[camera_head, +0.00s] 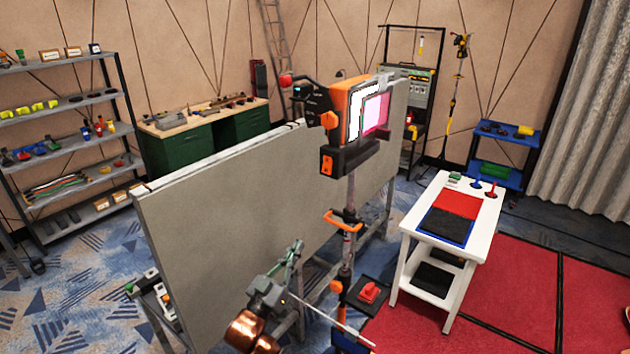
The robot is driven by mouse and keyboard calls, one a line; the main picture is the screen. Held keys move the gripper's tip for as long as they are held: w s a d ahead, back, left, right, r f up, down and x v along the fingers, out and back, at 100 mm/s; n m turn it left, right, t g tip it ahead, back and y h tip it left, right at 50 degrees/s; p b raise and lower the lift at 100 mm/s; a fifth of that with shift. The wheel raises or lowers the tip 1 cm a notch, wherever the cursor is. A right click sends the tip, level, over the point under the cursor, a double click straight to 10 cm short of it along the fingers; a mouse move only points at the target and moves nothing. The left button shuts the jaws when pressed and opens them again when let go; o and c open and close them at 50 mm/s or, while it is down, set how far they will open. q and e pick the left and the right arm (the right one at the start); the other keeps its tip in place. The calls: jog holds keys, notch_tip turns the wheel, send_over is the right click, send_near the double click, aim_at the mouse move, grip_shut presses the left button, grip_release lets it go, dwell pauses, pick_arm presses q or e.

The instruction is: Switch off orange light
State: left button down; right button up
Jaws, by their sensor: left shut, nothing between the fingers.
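An orange-bodied light (338,97) stands on a dark upright pole (347,262) in front of the grey panel wall. Its face shows a bright white area and a pink area, and it is turned to the right. A black box with an orange part (328,165) sits just under it. My left gripper (297,246) is shut and empty, low in front of the grey panel and left of the pole. It is well below the light and apart from it. I cannot make out a switch on the light. My right gripper is not in view.
The grey panel wall (230,205) stands close behind my left gripper. A white table (411,220) with a red and black mat is to the right. A shelf (75,105) stands at the left, and green cabinets (185,150) stand behind. Red mats cover the right floor.

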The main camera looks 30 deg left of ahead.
pick_arm(q)
jog(key=s+d+r+t, duration=0.1)
jog(key=s+r, duration=0.1)
jog(key=r, duration=0.3)
jog(key=s+d+r+m+t+h+p, duration=0.1)
jog(key=s+r, duration=0.2)
jog(key=r, duration=0.3)
jog(key=s+d+r+t+h, duration=0.1)
jog(key=s+r, duration=0.1)
jog(key=r, duration=0.3)
jog(key=shift+s+r+m, duration=0.3)
jog(key=shift+d, duration=0.1)
jog(key=p, duration=0.4)
send_near(325, 165)
notch_tip(325, 165, up, 5)
jog(key=shift+h, duration=0.3)
jog(key=w, duration=0.2)
jog(key=w+f+p, duration=0.1)
jog(key=w, duration=0.1)
jog(key=shift+w+d+f, duration=0.1)
jog(key=shift+w+f, duration=0.1)
jog(key=shift+f, duration=0.1)
